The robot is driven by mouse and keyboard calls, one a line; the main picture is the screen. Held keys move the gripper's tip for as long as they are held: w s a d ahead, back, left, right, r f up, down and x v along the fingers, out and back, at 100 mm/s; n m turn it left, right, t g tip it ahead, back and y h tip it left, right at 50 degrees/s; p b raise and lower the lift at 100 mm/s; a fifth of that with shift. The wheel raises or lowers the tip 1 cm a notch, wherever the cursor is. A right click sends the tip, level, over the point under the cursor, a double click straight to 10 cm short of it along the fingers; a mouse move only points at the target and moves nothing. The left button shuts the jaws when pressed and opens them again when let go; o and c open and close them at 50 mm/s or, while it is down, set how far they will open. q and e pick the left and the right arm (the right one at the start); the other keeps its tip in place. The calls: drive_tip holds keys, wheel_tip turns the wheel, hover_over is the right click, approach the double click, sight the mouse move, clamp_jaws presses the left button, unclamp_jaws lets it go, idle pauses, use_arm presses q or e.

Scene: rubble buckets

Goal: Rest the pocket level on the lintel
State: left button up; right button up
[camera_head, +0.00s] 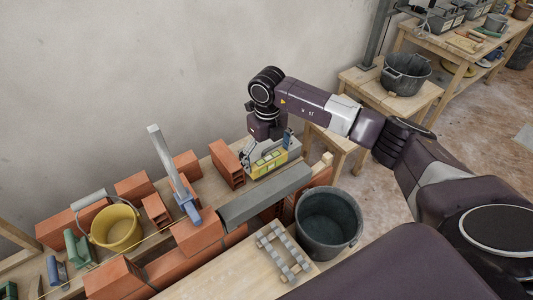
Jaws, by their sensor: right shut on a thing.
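The pocket level (270,163) is a small yellow block. My right gripper (266,152) is shut on it from above, its fingers partly hiding the top. The lintel (264,197) is a long grey bar lying across the brickwork in the middle of the view. The level appears at the lintel's far side, near its right half; I cannot tell whether the two touch. My left gripper is not in view.
A dark bucket (328,222) stands right of the lintel. Orange bricks (228,163) and a yellow bucket (116,228) are to the left. A blue-handled tool (187,203) stands up beside the lintel's left end. A pale board (225,277) lies in front.

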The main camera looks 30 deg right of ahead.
drive_tip(key=shift+f+b, duration=0.2)
drive_tip(key=shift+b, duration=0.1)
wheel_tip(320, 180, down, 10)
drive_tip(key=b, duration=0.7)
drive_tip(key=shift+r, duration=0.2)
drive_tip(key=shift+f+b, duration=0.25)
drive_tip(key=shift+b, duration=0.2)
idle(0.4)
drive_tip(key=shift+f, duration=0.3)
drive_tip(key=shift+f+b, duration=0.35)
drive_tip(key=shift+b, duration=0.15)
drive_tip(key=o, duration=0.9)
